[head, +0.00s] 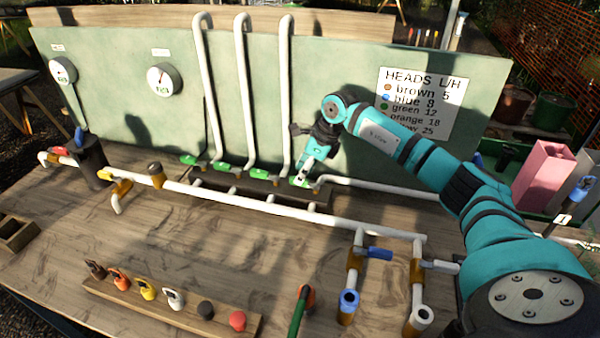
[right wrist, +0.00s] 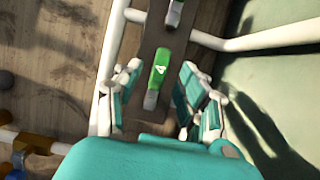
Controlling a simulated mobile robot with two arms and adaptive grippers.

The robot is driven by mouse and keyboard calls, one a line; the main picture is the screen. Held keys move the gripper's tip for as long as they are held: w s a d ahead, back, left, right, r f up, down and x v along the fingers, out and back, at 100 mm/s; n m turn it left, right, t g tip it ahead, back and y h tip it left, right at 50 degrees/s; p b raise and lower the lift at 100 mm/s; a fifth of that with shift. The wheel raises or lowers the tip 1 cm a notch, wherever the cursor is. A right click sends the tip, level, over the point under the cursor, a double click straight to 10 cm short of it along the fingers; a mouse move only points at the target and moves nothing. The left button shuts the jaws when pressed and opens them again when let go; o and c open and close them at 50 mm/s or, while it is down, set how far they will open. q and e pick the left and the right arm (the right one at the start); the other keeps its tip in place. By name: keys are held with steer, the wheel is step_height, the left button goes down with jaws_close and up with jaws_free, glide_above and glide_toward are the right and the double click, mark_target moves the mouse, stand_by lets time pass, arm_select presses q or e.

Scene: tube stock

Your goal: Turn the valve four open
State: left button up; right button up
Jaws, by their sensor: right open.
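Valve four has a green lever handle (head: 300,182) at the right end of a row of green-handled valves on the bench. In the right wrist view its handle (right wrist: 159,66) bears a white 4 and lies between my fingers, with a gap showing on both sides. My right gripper (head: 306,172) points down over this valve and is open; its fingers also show in the right wrist view (right wrist: 160,75). In the head view the fingers partly cover the valve. My left gripper is not in view.
Other green valve handles (head: 260,174) stand to the left, with tall white pipes (head: 243,90) behind them. A long white pipe (head: 240,205) runs in front. The green back panel (head: 330,70) stands behind. A wooden rack (head: 190,318) with coloured tags lies at the front.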

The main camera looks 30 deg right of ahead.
steer(key=shift+x, duration=1.3)
jaws_close()
